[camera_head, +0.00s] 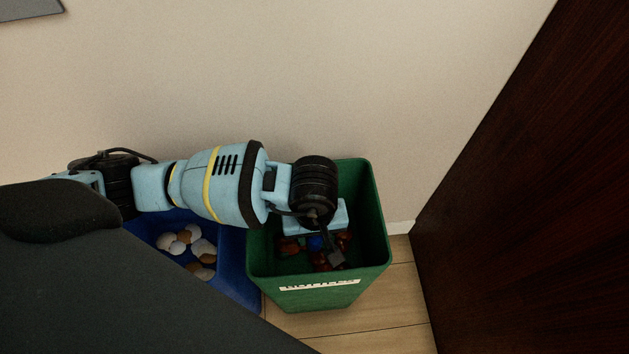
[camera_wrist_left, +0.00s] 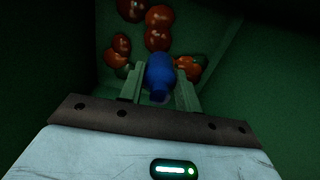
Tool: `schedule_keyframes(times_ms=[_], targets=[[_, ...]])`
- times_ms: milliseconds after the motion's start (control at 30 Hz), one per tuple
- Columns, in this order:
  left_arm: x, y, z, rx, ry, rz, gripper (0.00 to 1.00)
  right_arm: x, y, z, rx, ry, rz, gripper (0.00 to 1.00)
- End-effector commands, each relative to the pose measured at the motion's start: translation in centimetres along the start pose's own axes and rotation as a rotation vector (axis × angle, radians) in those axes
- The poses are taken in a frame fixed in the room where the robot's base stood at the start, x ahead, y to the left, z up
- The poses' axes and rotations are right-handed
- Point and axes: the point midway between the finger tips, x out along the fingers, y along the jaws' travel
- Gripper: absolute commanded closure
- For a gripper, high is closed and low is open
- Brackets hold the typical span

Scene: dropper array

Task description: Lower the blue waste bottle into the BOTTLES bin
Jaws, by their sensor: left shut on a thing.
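My left gripper (camera_head: 318,244) reaches down inside the green bin (camera_head: 378,215). In the left wrist view the gripper (camera_wrist_left: 159,88) is shut on the blue bottle (camera_wrist_left: 160,70), which sits between its two fingers. In the head view only a small patch of the blue bottle (camera_head: 316,242) shows; my wrist hides the rest. The green bin has a white label (camera_head: 318,285) on its front, too small to read. Its dark green inner wall (camera_wrist_left: 255,70) surrounds the gripper in the wrist view. I cannot tell if the bottle touches the contents below. My right gripper is not in view.
Several red and orange-brown rounded items (camera_wrist_left: 158,17) lie in the green bin. A blue bin (camera_head: 235,265) with several white and brown round pieces (camera_head: 187,240) stands directly left. A dark wooden panel (camera_head: 540,200) rises at right, and a pale wall stands behind.

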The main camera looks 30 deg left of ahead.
Motion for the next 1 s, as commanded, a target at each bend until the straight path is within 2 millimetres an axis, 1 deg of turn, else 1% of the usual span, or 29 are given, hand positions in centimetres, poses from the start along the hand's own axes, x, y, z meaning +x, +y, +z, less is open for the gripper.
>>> schedule_keyframes(times_ms=[400, 733, 767, 900, 933, 1000], targets=[[0.58, -0.01, -0.02, 0.000, 0.000, 0.000, 0.89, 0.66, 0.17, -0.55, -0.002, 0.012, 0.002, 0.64], [0.68, -0.01, -0.02, 0.000, 0.000, 0.000, 0.89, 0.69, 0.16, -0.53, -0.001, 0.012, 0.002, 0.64], [0.68, -0.01, -0.02, 0.000, 0.000, 0.000, 0.63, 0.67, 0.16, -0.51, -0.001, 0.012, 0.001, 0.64], [0.68, 0.00, -0.01, 0.000, 0.000, 0.000, 0.45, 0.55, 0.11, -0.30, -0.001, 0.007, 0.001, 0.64], [0.68, -0.01, -0.01, 0.000, 0.000, 0.000, 0.42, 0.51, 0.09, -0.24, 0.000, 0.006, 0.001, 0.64], [0.68, 0.00, -0.01, 0.000, 0.000, 0.000, 0.42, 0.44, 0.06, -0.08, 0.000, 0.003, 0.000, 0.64]])
